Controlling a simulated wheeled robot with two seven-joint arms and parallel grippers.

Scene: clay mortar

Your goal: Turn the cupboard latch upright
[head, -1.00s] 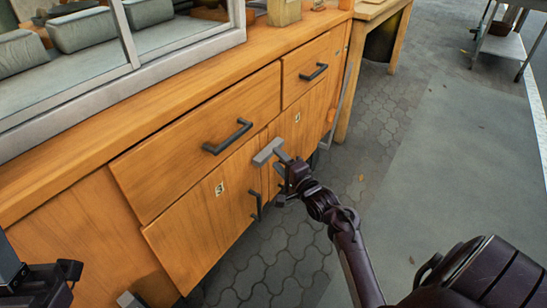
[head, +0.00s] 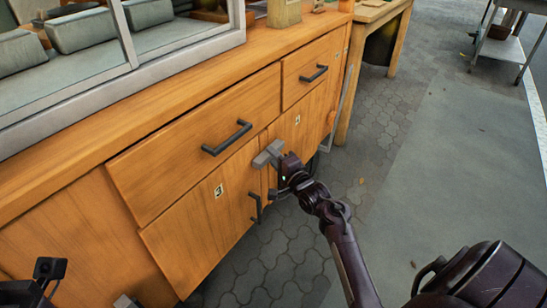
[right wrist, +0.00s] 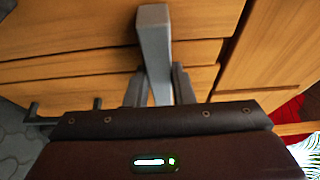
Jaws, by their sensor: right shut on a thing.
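The cupboard latch (head: 268,153) is a grey bar on the front, just below the upper drawers, near the seam between two cupboard doors. In the head view it lies slanted across the front, its right end hidden by my right gripper. My right gripper (head: 286,165) is shut on it. In the right wrist view the latch (right wrist: 153,45) passes between the two grey fingers (right wrist: 158,92), one on each side, and its far end sticks out past them. Part of my left gripper (head: 45,275) shows at the lower left corner, away from the latch; its fingers are not clear.
A left door (head: 200,225) and a right door (head: 300,125) carry number labels. A dark door handle (head: 257,207) stands out just below the latch. Drawer handles (head: 227,138) and (head: 314,74) stick out above. Paved floor (head: 375,150) is clear at right.

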